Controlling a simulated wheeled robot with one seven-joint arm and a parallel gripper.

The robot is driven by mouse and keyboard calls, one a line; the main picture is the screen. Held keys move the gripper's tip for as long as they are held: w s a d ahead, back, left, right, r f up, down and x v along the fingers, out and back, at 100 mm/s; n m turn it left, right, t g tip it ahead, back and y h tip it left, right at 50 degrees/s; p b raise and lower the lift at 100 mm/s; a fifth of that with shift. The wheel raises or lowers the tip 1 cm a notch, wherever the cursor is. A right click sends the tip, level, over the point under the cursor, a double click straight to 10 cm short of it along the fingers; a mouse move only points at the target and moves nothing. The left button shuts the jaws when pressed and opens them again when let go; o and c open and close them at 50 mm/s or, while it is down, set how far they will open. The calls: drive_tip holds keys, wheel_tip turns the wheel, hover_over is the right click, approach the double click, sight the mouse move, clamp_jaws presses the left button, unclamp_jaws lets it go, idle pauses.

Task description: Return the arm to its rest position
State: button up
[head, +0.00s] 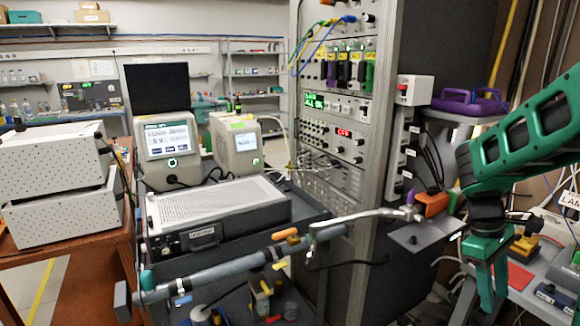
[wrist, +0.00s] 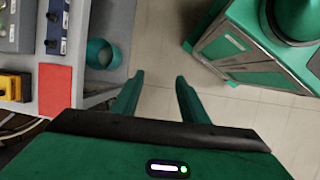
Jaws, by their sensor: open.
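My arm (head: 525,140) is green and black and comes in from the right in the head view, bent at a black joint. My gripper (head: 492,290) hangs below that joint at the lower right, pointing down beside a table with small devices. In the wrist view my gripper (wrist: 159,78) has its two green fingers apart. Only pale floor shows between them, and nothing is held.
A red square (wrist: 55,90) lies on the table edge left of my gripper. A teal cylinder (wrist: 103,53) is by that edge. A metal rack (head: 345,120), instrument cart (head: 215,205) and grey horizontal tube (head: 225,270) stand left of my arm. Tiled floor (wrist: 160,35) is clear below.

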drive_tip(key=s+a+r+m+t+y, duration=0.1)
drive_tip(key=s+a+m, duration=0.1)
drive_tip(key=s+m, duration=0.4)
drive_tip(key=s+a+r+m+t+y, duration=0.1)
drive_tip(key=s+m, duration=0.4)
drive_tip(key=s, duration=0.6)
drive_tip(key=shift+s+a+r+m+t+y, duration=0.3)
drive_tip(key=shift+a+r+m+y, duration=0.1)
drive_tip(key=shift+a+r+y, duration=0.3)
